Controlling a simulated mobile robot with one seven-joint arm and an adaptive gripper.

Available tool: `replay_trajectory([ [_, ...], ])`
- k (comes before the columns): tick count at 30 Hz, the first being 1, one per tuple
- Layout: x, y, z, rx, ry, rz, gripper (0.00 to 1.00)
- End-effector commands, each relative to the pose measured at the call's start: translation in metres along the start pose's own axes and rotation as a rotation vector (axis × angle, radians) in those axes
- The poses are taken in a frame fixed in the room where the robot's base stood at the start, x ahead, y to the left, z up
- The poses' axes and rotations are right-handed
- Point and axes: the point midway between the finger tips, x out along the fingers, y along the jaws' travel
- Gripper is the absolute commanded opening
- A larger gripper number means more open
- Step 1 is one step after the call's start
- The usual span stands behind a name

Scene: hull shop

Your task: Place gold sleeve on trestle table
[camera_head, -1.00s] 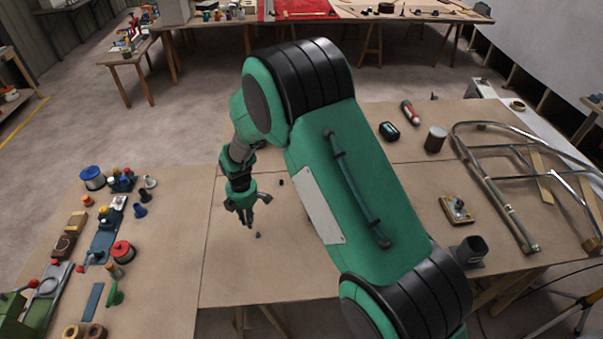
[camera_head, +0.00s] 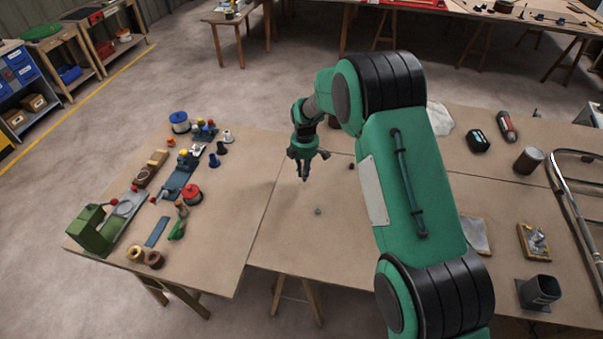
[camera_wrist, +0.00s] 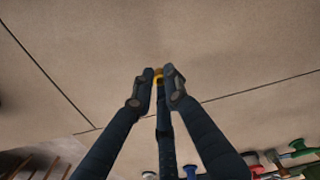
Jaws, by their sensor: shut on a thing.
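My gripper (camera_head: 305,177) is over the trestle table (camera_head: 290,238), with its fingers pointing down. In the wrist view the fingertips (camera_wrist: 158,88) are closed together on the gold sleeve (camera_wrist: 158,74), a small yellow ring showing between them. Most of the sleeve is hidden by the fingers. In the head view the sleeve is too small to make out. The bare brown tabletop shows beyond the fingertips in the wrist view. I cannot tell the exact height of the sleeve above it.
A small grey part (camera_head: 318,211) and a small dark part (camera_head: 351,166) lie near my gripper. To the left are a red spool (camera_head: 192,193), a green vise-like tool (camera_head: 95,232) and several other parts. A grey cup (camera_head: 540,291) stands at the right. The table's middle is mostly clear.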

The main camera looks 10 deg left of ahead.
Motion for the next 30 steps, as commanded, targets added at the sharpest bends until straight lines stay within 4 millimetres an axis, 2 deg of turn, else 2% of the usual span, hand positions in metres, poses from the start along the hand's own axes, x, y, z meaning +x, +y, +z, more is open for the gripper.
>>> replay_trajectory([
  [3,0.004,0.018,-0.001,0.0,0.0,0.0,0.0],
  [9,0.005,0.039,-0.002,0.0,0.0,0.0,0.0],
  [23,0.005,0.045,-0.003,0.0,0.0,-0.001,0.0],
  [30,0.023,0.044,-0.002,0.0,0.0,-0.002,0.0],
])
